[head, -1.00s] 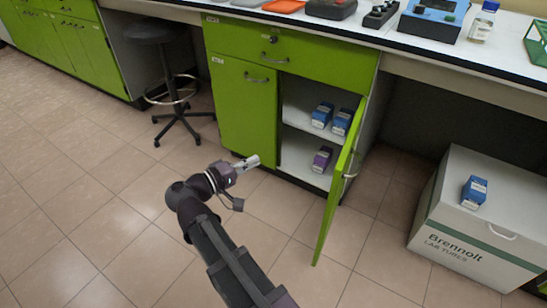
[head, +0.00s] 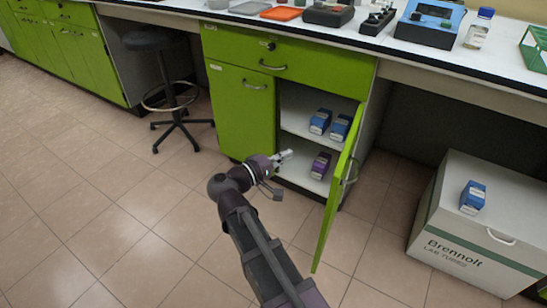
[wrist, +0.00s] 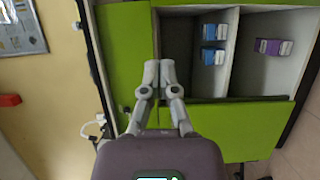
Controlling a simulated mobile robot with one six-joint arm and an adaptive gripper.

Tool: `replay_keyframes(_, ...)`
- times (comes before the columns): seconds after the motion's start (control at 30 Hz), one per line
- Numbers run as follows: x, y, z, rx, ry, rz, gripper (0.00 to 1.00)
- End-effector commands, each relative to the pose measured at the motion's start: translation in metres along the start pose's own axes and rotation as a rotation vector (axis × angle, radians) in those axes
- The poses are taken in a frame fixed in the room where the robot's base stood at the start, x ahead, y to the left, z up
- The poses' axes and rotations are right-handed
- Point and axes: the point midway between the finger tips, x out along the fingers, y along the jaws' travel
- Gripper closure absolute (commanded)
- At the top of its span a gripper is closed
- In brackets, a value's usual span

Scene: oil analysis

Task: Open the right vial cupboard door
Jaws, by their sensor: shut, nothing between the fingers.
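The right cupboard door (head: 337,205) is green and stands swung wide open, sticking out into the room from the cupboard's right side. Its handle (head: 352,172) is on its outer face, on the right. My gripper (head: 287,154) is shut and empty, in front of the open compartment and left of the door's inner face, apart from the door. In the wrist view, my shut fingertips (wrist: 160,66) are before the opening, and the open door (wrist: 235,125) lies below them. Blue boxes (head: 320,121) stand on the shelf and a purple box (head: 320,165) stands below.
The left door (head: 243,112) and the drawer (head: 290,56) above are shut. A stool (head: 165,85) stands to the left. A large white box (head: 480,220) with a small blue box on it is at the right. Floor in front is clear.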

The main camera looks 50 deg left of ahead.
Motion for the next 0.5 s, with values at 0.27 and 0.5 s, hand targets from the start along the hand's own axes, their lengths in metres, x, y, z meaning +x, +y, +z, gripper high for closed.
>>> replay_keyframes(0.27, 0.004, 0.0, 0.024, 0.0, 0.002, 0.0, 1.0)
replay_keyframes(0.5, 0.005, 0.0, 0.025, 0.0, 0.002, 0.0, 1.0)
